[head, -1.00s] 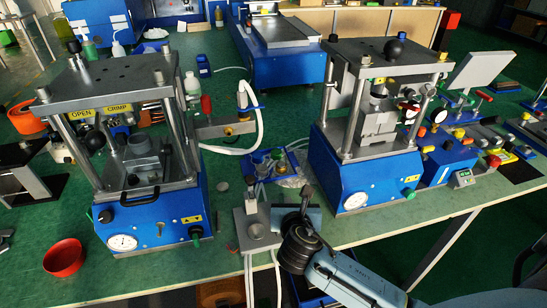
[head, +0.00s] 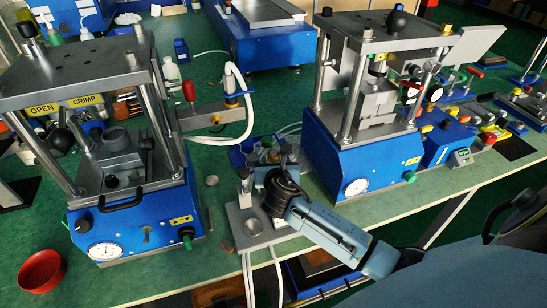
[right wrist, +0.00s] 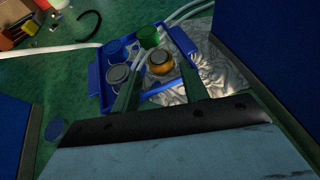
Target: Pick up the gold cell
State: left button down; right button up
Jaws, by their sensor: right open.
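The gold cell (right wrist: 160,63) stands in a small blue tray (right wrist: 94,82), beside a green cell (right wrist: 148,37) and grey-topped round cells (right wrist: 118,73). My right gripper (right wrist: 160,78) is open and empty. In the right wrist view its two fingers point toward the gold cell, one on each side in the picture; I cannot tell how much height lies between them. In the head view my right gripper (head: 268,172) is over the bench beside the tray (head: 238,157), and the arm hides part of the tray and the gold cell. My left gripper is not in view.
A crimping press (head: 130,215) stands left of the tray and another (head: 370,150) right of it. A grey fixture plate (head: 250,228) lies in front. Crumpled clear film (right wrist: 215,75) and white hoses (head: 236,85) are close to the tray. A red bowl (head: 40,270) sits front left.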

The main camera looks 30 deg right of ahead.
aim_at(274, 157)
jog(key=b+x, duration=0.1)
jog(key=x, duration=0.3)
jog(key=shift+f, duration=0.1)
jog(key=shift+w+d, duration=0.1)
jog(key=shift+w, duration=0.05)
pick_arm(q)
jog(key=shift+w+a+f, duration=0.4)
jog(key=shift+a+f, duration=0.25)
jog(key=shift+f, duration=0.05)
pick_arm(e)
jog(key=c, duration=0.8)
